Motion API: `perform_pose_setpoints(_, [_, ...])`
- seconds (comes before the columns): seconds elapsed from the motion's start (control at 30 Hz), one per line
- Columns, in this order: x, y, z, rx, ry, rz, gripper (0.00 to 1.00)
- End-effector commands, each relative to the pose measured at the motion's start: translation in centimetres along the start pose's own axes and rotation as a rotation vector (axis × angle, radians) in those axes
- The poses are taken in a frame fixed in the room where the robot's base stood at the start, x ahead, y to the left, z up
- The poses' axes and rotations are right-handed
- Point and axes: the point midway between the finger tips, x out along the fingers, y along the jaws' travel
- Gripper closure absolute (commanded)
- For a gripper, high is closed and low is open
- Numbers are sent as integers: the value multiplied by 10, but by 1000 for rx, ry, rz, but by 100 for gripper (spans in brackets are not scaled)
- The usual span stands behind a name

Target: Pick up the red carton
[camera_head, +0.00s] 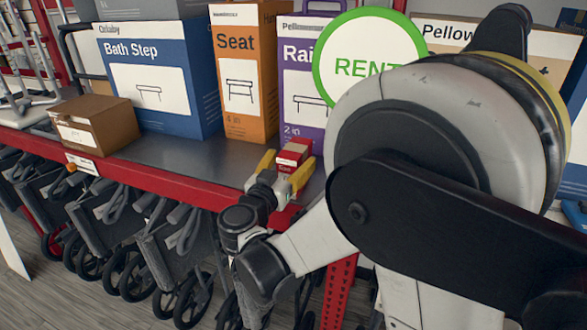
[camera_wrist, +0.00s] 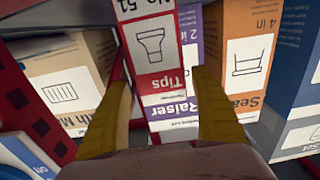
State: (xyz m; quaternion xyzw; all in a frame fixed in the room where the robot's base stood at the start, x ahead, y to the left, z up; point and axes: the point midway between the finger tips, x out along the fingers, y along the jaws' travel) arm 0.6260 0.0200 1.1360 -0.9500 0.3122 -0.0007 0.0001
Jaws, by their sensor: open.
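The red carton (camera_head: 293,153) is a small box with a pale top, standing on the grey shelf near its red front edge. In the wrist view the carton (camera_wrist: 154,45) shows a white panel with a drawing and the word "Tips", appearing upside down. My gripper (camera_head: 284,169) has yellow fingers and is open, just in front of the carton. In the wrist view my gripper (camera_wrist: 155,85) has one finger to each side, with the carton ahead between them. I cannot tell whether either finger touches it. The carton's lower part is hidden in the head view.
Behind stand a purple "Raiser" box (camera_head: 302,85), an orange "Seat" box (camera_head: 239,85) and a blue "Bath Step" box (camera_head: 160,90). A brown box (camera_head: 98,124) sits left. The shelf (camera_head: 205,160) is clear left of the carton. Folded walkers (camera_head: 165,245) stand below. My arm covers the right.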

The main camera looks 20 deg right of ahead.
Motion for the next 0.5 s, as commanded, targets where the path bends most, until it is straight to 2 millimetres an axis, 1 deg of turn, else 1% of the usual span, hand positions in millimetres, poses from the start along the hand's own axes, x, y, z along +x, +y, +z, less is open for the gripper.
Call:
perform_pose_setpoints(0.03, [10,-1,3,0,0,3,25])
perform_pose_setpoints(0.1, [21,-2,2,0,0,3,25])
perform_pose_setpoints(0.2, [33,-2,1,0,0,3,25])
perform_pose_setpoints(0.3, [38,-3,0,0,0,0,25])
perform_pose_setpoints(0.5, [38,-3,0,0,0,0,25])
